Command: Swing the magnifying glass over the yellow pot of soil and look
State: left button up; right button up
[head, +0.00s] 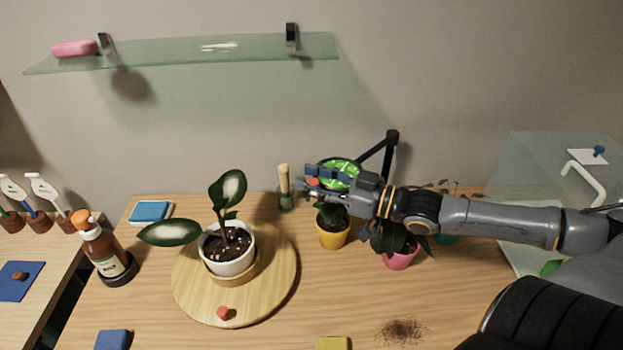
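The yellow pot (333,236) stands on the table right of centre, with a green plant in it; its soil is hidden. The magnifying glass (345,161) has a round dark rim and hangs above that pot on a black jointed arm (391,146). Bright green leaf shows through its lens. My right gripper (311,181) reaches in from the right and covers the lens's lower part. A small red knob (313,182) shows at its fingertips. Whether the fingers are closed on it I cannot tell. My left gripper is out of view.
A white pot (229,262) stands on a round wooden turntable (190,295) at left. A pink pot (401,258) sits under my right arm. A brown bottle (105,252) stands far left. Spilled soil (402,331) lies near the front. A glass shelf (180,50) hangs above.

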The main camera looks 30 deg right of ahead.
jog(key=shift+s+a, duration=0.1)
jog(key=shift+a, duration=0.05)
jog(key=shift+v, duration=1.35)
jog(key=v, duration=0.9)
jog(key=shift+d, duration=0.25)
dwell(0.4)
